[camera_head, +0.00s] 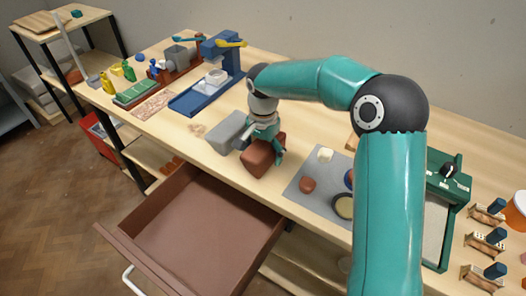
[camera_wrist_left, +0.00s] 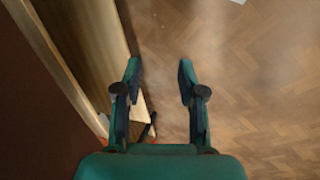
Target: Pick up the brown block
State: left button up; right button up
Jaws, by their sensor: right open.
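The brown block (camera_head: 258,158) sits on the wooden table near its front edge, just behind the open drawer. My right gripper (camera_head: 264,145) points down over the brown block, with its open fingers at the block's upper part. One finger shows along the block's right side; whether the fingers touch it I cannot tell. My left gripper (camera_wrist_left: 158,78) shows in the left wrist view, open and empty above the floor. It is not in the head view.
A grey block (camera_head: 227,132) stands close on the left of the brown block. The open brown drawer (camera_head: 205,230) juts out in front. A grey mat (camera_head: 304,188) with small pieces lies to the right. A blue stand (camera_head: 205,95) is further back.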

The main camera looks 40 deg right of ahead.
grip_shut()
dwell(0.5)
jog(key=shift+w+r, duration=0.1)
jog(key=shift+r, duration=0.1)
